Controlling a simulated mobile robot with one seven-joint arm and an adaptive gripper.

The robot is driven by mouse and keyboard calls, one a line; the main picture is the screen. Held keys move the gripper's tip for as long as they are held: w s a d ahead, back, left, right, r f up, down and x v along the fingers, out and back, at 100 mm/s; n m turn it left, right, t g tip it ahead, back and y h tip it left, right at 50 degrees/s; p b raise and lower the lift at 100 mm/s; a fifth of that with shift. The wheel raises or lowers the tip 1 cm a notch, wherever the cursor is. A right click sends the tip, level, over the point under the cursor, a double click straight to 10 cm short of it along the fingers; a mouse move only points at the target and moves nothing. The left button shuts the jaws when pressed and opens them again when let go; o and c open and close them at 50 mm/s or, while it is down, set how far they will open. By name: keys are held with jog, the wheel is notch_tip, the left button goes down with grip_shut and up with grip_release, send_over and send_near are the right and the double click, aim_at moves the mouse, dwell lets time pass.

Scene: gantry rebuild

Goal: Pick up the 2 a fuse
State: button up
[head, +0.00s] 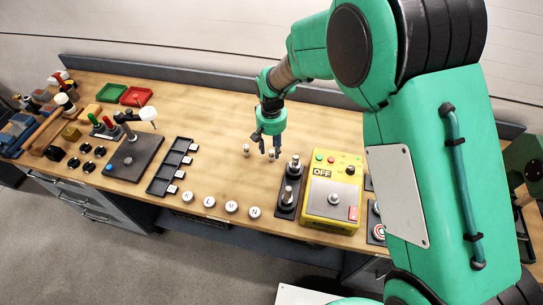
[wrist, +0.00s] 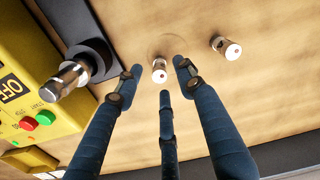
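Two small silvery fuses with pale end caps stand on the wooden bench. One fuse (head: 271,154) is just left of a dark block with posts; in the wrist view this fuse (wrist: 160,72) stands between my fingertips. The other fuse (head: 246,149) is a little further left; in the wrist view it (wrist: 226,47) is outside my fingers, to the right. Their ratings are too small to read, so I cannot tell which is 2 A. My gripper (head: 267,146) points down with its three fingers (wrist: 158,80) spread around the nearer fuse, no contact visible.
A yellow box (head: 322,215) marked OFF and the dark block with posts (head: 278,211) stand close by on the right. A black compartment tray (head: 161,184) lies left, and several round white-topped pieces (head: 231,207) line the front. The bench behind the fuses is clear.

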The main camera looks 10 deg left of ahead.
aim_at(272, 151)
jog(key=shift+f, duration=1.7)
jog(key=shift+c, duration=0.5)
grip_shut()
